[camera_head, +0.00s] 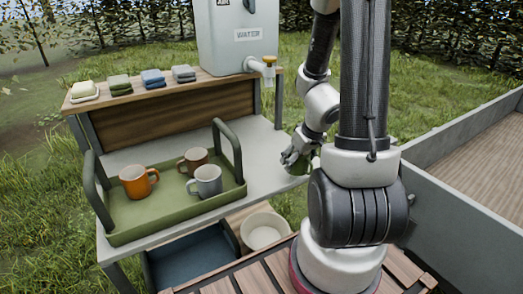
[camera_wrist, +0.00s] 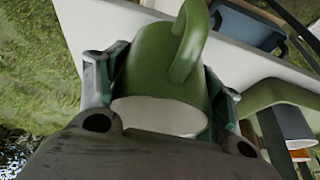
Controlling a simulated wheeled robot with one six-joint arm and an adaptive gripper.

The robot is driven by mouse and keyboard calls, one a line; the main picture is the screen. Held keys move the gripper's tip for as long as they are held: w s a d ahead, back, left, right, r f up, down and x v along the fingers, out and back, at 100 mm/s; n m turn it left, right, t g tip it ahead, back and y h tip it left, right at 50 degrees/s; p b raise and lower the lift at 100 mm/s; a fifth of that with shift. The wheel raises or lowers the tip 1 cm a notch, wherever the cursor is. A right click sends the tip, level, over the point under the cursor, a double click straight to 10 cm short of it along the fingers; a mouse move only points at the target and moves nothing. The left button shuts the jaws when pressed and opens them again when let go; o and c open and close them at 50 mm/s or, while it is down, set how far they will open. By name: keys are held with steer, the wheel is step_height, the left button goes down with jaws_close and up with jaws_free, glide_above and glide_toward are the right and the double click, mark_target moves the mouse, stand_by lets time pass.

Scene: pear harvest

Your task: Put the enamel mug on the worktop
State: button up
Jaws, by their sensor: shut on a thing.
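My gripper (camera_head: 297,158) is shut on a green enamel mug (camera_wrist: 155,60) with a white inside. In the wrist view the fingers (camera_wrist: 160,95) grip the mug from both sides, its rim towards the camera and its handle on the far side. In the head view the mug is mostly hidden; a bit of green shows at the gripper, by the right end of the pale grey worktop (camera_head: 255,148). The worktop also shows behind the mug in the wrist view (camera_wrist: 255,40). I cannot tell whether the mug touches it.
A green tray (camera_head: 125,236) with two upright handles holds an orange mug (camera_head: 138,181), a brown mug (camera_head: 194,160) and a grey mug (camera_head: 207,181). A water tank (camera_head: 235,40) and folded cloths (camera_head: 152,79) stand on the back shelf. The worktop right of the tray is clear.

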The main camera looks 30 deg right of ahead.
steer(key=w, duration=1.7)
steer(key=shift+w+a, duration=0.35)
steer(key=shift+w+f, duration=0.1)
steer(key=shift+f, duration=1.65)
steer(key=o, duration=1.2)
steer(key=shift+c, duration=0.2)
